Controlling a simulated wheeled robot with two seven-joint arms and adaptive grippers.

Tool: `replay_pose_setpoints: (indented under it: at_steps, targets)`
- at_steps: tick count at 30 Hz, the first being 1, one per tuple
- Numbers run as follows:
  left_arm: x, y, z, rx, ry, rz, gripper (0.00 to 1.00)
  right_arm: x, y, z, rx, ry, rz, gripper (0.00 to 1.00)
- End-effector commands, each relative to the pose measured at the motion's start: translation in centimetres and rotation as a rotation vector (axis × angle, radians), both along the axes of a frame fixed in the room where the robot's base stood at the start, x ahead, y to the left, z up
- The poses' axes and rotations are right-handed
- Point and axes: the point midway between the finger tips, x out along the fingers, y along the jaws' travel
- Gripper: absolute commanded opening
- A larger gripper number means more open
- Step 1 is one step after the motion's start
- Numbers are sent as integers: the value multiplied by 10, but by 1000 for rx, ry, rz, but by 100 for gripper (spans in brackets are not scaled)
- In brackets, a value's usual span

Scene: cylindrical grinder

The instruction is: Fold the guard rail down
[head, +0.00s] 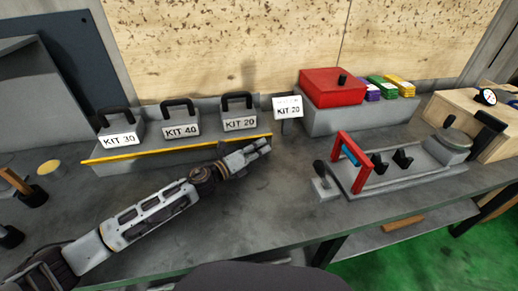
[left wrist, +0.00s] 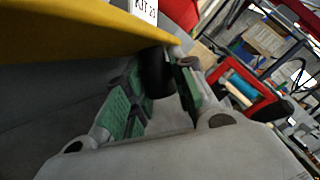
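The guard rail (head: 180,149) looks to be the yellow bar along the front of the kit rack, standing at the rack's front edge. In the left wrist view the yellow rail (left wrist: 80,32) crosses the upper left, very close. A black knob or grip (left wrist: 156,73) shows below its right end. My left gripper (head: 265,147) is at the rail's right end. In the left wrist view its green-padded fingers lie on both sides of the black grip; whether they press on it is unclear. My right gripper does not show.
Kit boxes with black handles (head: 180,128) stand behind the rail. The bench front is mostly clear.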

Motion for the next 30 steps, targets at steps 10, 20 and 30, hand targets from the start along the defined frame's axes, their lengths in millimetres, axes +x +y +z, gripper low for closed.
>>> replay_pose_setpoints:
  at_steps: [10, 20, 30]
  targets:
    - [0, 0, -1, 1, 1, 0, 47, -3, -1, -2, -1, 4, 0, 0]
    - [-2, 2, -1, 0, 1, 1, 47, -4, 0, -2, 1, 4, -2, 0]
    - [-15, 16, -2, 1, 2, 0, 47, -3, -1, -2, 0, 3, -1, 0]
